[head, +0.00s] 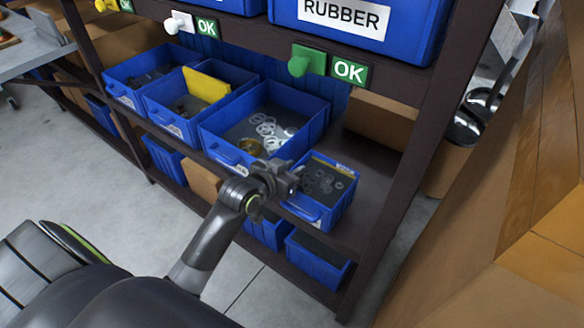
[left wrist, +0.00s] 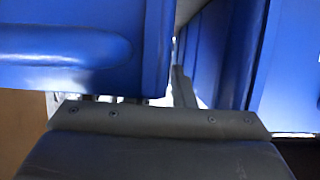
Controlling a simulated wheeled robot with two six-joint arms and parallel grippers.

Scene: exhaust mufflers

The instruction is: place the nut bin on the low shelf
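A small blue bin (head: 322,212) with dark ring-shaped pieces that look like nuts (head: 325,180) is at the right of the row of bins on the low shelf (head: 372,190). Its front end is near the shelf's front edge. My left gripper (head: 284,180) is at the bin's left front corner, beside the larger blue bin. In the left wrist view, the dark gripper body (left wrist: 160,122) fills the bottom, with blue bin walls at left and right. A dark finger-like part stands between them. The fingertips are mostly hidden, so their opening and any grip are unclear. My right gripper is out of view.
A larger blue bin (head: 222,147) with pale rings stands just left. More blue bins continue leftward. A rack post (head: 405,170) and a cardboard box (head: 383,120) are to the right. Blue bins (head: 318,262) stand below. An upper beam carries OK signs (head: 349,70).

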